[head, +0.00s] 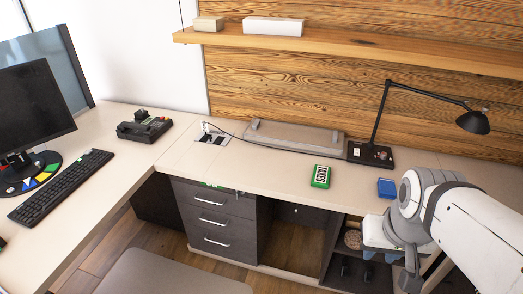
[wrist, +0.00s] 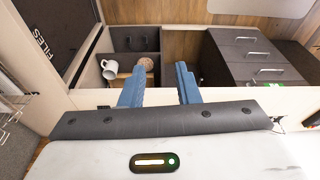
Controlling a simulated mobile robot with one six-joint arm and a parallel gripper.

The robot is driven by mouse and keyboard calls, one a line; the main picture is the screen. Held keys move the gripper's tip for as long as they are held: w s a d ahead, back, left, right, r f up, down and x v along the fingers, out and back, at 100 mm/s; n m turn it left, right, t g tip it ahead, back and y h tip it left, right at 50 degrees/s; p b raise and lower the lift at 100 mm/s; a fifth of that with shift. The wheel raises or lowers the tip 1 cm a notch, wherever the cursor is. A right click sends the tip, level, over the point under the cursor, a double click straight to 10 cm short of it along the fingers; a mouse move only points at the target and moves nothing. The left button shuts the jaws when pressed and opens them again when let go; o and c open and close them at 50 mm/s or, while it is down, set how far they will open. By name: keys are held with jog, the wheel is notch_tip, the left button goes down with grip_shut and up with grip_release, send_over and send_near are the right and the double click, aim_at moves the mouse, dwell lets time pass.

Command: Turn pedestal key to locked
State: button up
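The dark pedestal (head: 213,218) with several drawers and pale handles stands under the desk, left of centre in the head view. It also shows at the right of the wrist view (wrist: 250,58). A small thing that may be the key (head: 238,192) sits near its top right corner; its turn position is too small to tell. My gripper (head: 379,256) is well to the right of the pedestal, in front of the open shelf compartments. In the wrist view its two blue fingers (wrist: 160,86) are apart with nothing held between them.
The desk (head: 275,171) carries a green box (head: 320,176), a blue item (head: 386,187), a black lamp (head: 370,154) and a phone (head: 145,129). A grey seat (head: 175,275) stands before the pedestal. A white mug (wrist: 109,69) sits in a shelf compartment.

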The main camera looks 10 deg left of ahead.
jog(key=w+a+f+n+t+y+b, duration=0.1)
jog(key=w+a+f+t+y+b, duration=0.15)
jog(key=w+a+f+b, duration=0.45)
jog(key=w+a+f+t+y+b, duration=0.15)
jog(key=w+a+t+b, duration=0.35)
jog(key=w+a, duration=0.6)
jog(key=w+a+f+n+t+y+b, duration=0.1)
jog(key=w+a+f+t+b, duration=0.1)
jog(key=w+a+f+b, duration=0.7)
jog(key=m+t+h+b, duration=0.3)
jog(key=t+h+b, duration=0.35)
jog(key=b, duration=0.85)
send_near(237, 194)
jog(key=shift+g, duration=0.3)
jog(key=w, duration=0.8)
jog(key=shift+w+d, duration=0.3)
jog(key=shift+w+r+b, duration=0.2)
jog(key=shift+w+b, duration=0.1)
jog(key=shift+w, duration=0.2)
grip_shut()
